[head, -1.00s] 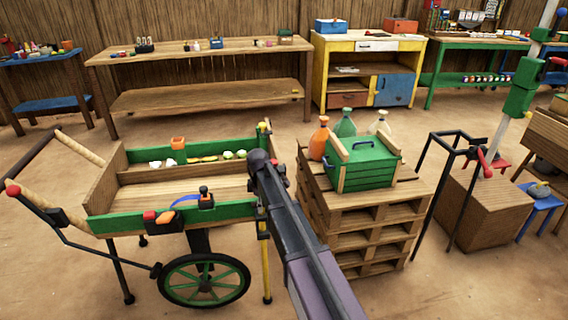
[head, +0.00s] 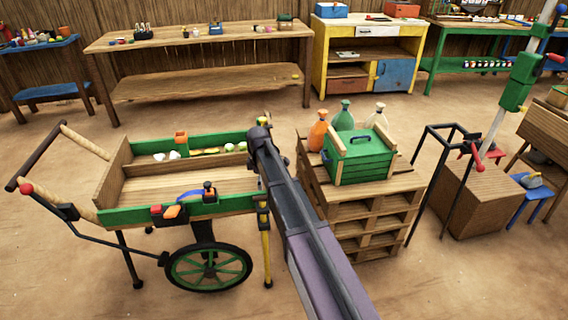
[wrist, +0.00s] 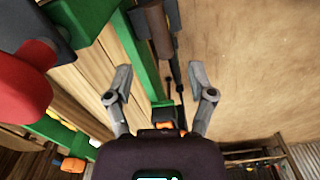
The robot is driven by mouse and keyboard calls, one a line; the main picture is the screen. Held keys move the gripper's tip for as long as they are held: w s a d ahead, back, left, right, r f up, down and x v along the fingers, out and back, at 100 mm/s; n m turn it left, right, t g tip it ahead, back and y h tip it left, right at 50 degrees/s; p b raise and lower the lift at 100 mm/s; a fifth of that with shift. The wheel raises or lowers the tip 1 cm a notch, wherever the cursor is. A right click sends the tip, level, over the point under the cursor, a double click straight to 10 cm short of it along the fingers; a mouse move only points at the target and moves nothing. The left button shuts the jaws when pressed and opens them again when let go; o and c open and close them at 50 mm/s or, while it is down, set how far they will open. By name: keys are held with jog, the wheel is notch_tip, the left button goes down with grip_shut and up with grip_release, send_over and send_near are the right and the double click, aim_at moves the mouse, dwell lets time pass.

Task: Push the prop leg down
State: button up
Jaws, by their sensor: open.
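The prop leg appears to be the yellow leg (head: 266,245) under the right end of the cart, with a dark fitting at its top. It stands near upright, its dark foot at or close to the ground. My gripper (head: 260,140) is above the cart's right end wall, higher than the leg, and hides part of that end. In the wrist view my gripper (wrist: 163,92) is open, its two grey fingers apart with nothing held. A green cart beam (wrist: 140,60) and dark rods show beyond the fingers; I cannot tell whether one is the leg.
The cart's green side (head: 135,216) carries small fittings and a blue strap. Its wheel (head: 208,268) is below. A pallet stack (head: 368,225) with a green crate (head: 360,160) and bottles stands close to the right. A red part (wrist: 20,88) is close in the wrist view. Open floor lies in front.

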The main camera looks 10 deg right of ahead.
jog(key=shift+r+p, duration=5.75)
jog(key=shift+r, duration=0.3)
jog(key=s+d+r+m+p, duration=0.1)
jog(key=s+d+m, duration=0.2)
jog(key=s, duration=0.4)
jog(key=s+d+r+m+p, duration=0.2)
jog(key=s+d+m, duration=0.1)
jog(key=s+m, duration=0.2)
jog(key=shift+s+r+m, duration=0.2)
jog(key=shift+s+m, duration=0.1)
jog(key=shift+s, duration=0.55)
jog(key=s+d+r+m+p, duration=0.1)
jog(key=s+d+m, duration=0.2)
jog(key=s+m, duration=0.4)
jog(key=s, duration=0.5)
jog(key=shift+d, duration=0.3)
